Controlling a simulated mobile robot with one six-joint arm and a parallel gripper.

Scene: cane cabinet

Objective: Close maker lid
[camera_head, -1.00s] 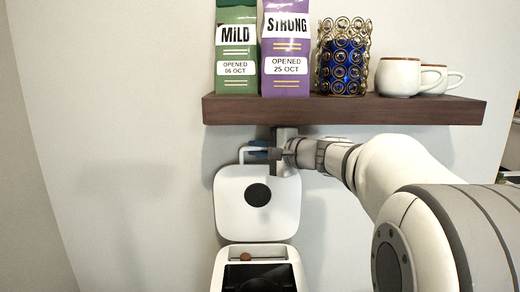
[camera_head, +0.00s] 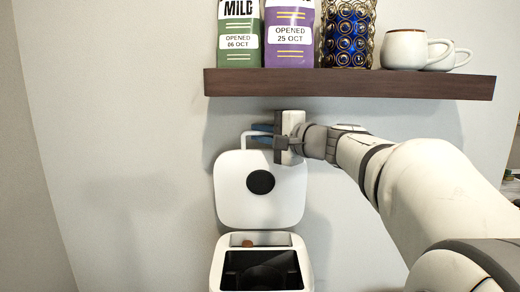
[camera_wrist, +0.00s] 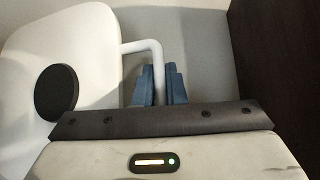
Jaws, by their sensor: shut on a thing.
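The white maker (camera_head: 218,262) stands below the shelf with its lid (camera_head: 262,208) raised upright, a black disc on the lid's inner face. A white bar handle (camera_head: 245,135) rises from the lid's top edge. My gripper (camera_head: 262,133) is at this handle, just under the shelf. In the wrist view the blue fingers of my gripper (camera_wrist: 160,88) are shut on the white lid handle (camera_wrist: 143,44), one on each side of its bar. The lid (camera_wrist: 85,35) fills the left of that view. The fingertips are partly hidden in the head view.
A dark wooden shelf (camera_head: 350,84) runs close above my gripper. It carries a green bag (camera_head: 239,45), a purple bag (camera_head: 289,35), a blue and gold holder (camera_head: 347,35) and white cups (camera_head: 403,50). A small brown thing (camera_head: 247,243) sits in the maker's top. The wall at left is clear.

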